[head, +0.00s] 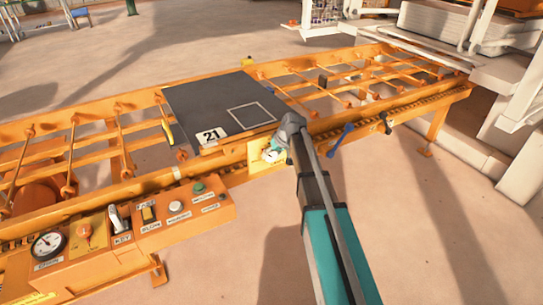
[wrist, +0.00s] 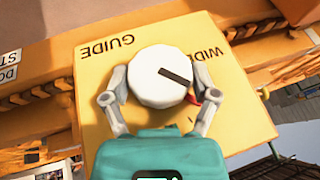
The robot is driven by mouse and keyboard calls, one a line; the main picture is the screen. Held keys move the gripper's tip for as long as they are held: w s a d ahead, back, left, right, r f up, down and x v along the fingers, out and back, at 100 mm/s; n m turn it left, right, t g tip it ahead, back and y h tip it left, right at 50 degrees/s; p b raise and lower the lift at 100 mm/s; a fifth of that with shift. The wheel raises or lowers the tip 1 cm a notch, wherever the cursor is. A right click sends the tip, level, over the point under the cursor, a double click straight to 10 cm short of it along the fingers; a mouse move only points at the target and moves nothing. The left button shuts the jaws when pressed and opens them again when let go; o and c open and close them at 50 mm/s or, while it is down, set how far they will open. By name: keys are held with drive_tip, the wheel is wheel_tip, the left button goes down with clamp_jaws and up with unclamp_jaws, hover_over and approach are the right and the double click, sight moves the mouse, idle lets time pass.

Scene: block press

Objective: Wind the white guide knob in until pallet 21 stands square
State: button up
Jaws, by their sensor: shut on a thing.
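Pallet 21 (head: 205,98) is a dark grey slab with a white square outline, lying on the orange roller conveyor. Its "21" label (head: 212,135) is at the near left corner. Its near edge looks slightly turned against the rail. The white guide knob (wrist: 150,92) is round with a black pointer line running right and slightly down. It sits on a yellow plate (wrist: 98,70) marked GUIDE and WIDE, lettered upside down in the wrist view. My gripper (wrist: 158,80) is shut on the knob, one finger on each side. A red mark (wrist: 193,97) shows beside the right finger.
A control box (head: 150,228) with buttons, a key switch and a gauge (head: 48,244) stands left of my arm. A blue handle (head: 342,138) and a black knob (head: 385,124) stick out from the rail to the right. Open floor lies in front.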

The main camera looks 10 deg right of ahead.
drive_tip(key=o, duration=1)
drive_tip(key=shift+h, duration=0.4)
drive_tip(key=shift+a+n+t+h+p, duration=0.1)
drive_tip(key=shift+n+t+h+p, duration=0.25)
drive_tip(key=shift+h, duration=0.55)
drive_tip(key=shift+p+v, duration=0.85)
drive_tip(key=p+v, duration=1.2)
drive_tip(key=v, duration=0.1)
drive_tip(key=s+a+r+m+g+p, duration=0.1)
drive_tip(key=s+r+p, duration=0.2)
drive_tip(key=s, duration=0.6)
drive_tip(key=s+r+m+g+h+p, duration=0.1)
drive_tip(key=s+r+m+g+p, duration=0.1)
drive_tip(key=s, duration=0.8)
drive_tip(key=shift+a+r+p, duration=0.4)
drive_tip(key=shift+r+p, duration=0.2)
drive_tip(key=shift+p, duration=0.65)
drive_tip(key=shift+s, duration=0.1)
